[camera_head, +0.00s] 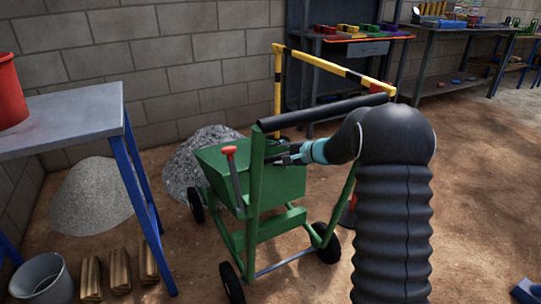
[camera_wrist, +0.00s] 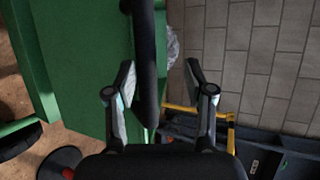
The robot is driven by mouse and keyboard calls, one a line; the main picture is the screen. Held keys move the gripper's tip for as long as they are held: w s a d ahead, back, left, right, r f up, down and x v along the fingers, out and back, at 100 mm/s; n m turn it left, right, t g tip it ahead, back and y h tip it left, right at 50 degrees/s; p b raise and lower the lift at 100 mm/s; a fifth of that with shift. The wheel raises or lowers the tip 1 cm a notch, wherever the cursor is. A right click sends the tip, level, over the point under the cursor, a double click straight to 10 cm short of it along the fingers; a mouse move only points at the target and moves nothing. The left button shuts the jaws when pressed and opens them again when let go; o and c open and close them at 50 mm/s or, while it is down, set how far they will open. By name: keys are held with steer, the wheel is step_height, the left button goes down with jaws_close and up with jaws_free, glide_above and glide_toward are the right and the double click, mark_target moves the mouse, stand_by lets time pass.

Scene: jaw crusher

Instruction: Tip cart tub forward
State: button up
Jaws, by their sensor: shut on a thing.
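The cart's green tub (camera_head: 262,183) sits level in its green frame (camera_head: 254,200) on dark wheels, mouth up. The tub's green side fills the left of the wrist view (camera_wrist: 65,60). My gripper (camera_head: 287,158) reaches in from the right, at the tub's upper edge and below the cart's black push bar (camera_head: 325,109). In the wrist view my gripper (camera_wrist: 158,78) has its fingers on both sides of a dark bar (camera_wrist: 146,50) and is shut on it. A lever with a red knob (camera_head: 229,150) stands left of the gripper. The exact contact is partly hidden.
A grey gravel heap (camera_head: 185,170) lies behind the tub by the block wall. A yellow-black barrier (camera_head: 335,62) stands behind the cart. A table (camera_head: 70,115) with a red bucket (camera_head: 10,92) is at left. Open dirt floor lies at right.

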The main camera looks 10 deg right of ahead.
steer(key=v, duration=0.9)
steer(key=shift+a, duration=0.1)
